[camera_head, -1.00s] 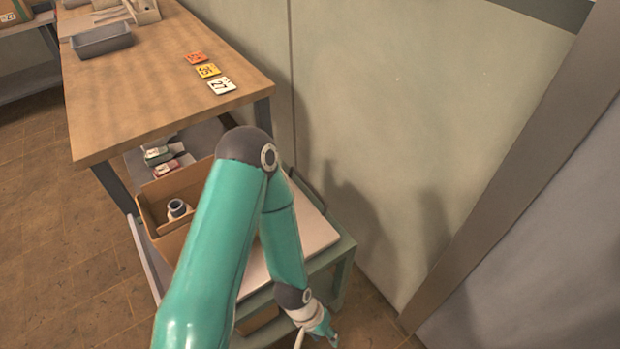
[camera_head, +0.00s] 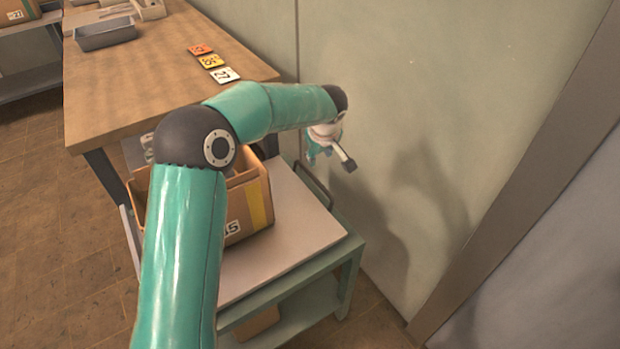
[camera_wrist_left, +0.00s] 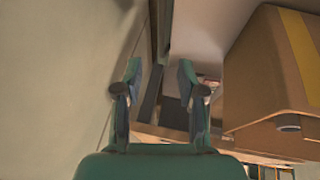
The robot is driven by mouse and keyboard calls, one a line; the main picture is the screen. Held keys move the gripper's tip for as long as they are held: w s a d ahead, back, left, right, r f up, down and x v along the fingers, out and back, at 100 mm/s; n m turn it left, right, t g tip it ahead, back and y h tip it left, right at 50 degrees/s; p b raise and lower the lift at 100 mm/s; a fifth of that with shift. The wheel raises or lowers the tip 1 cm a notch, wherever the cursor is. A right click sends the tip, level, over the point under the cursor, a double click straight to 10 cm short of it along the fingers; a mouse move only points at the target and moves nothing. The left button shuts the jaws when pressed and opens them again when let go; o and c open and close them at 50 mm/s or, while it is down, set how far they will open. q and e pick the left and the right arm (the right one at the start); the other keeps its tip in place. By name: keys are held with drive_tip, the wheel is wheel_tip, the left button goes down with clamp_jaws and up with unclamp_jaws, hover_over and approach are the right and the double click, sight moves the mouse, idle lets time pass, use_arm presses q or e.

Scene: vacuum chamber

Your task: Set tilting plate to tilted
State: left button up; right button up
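A pale flat plate (camera_head: 300,228), apparently the tilting plate, lies on top of a green cart frame (camera_head: 352,247). A dark bar handle (camera_head: 318,187) runs along its wall-side edge. From these views I cannot tell the plate's tilt. My left gripper (camera_head: 312,155) is above and behind the plate's far part, near the wall. In the left wrist view its two fingers (camera_wrist_left: 160,80) are apart with nothing between them. The pale plate surface (camera_wrist_left: 207,28) shows beyond them. My right gripper is not in view.
A cardboard box (camera_head: 257,203) with a yellow stripe stands on the plate, partly hidden by my left arm; it also shows in the wrist view (camera_wrist_left: 270,75). A wooden table (camera_head: 150,85) with number cards and a grey tray (camera_head: 104,33) is behind. The wall (camera_head: 420,110) is close.

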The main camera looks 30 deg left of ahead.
use_arm(q)
drive_tip(key=p, duration=0.2)
approach(314, 177)
drive_tip(key=x, duration=0.8)
drive_tip(key=shift+w+a+f, duration=0.2)
drive_tip(key=shift+w+a, duration=0.1)
clamp_jaws()
drive_tip(key=shift+r, duration=0.1)
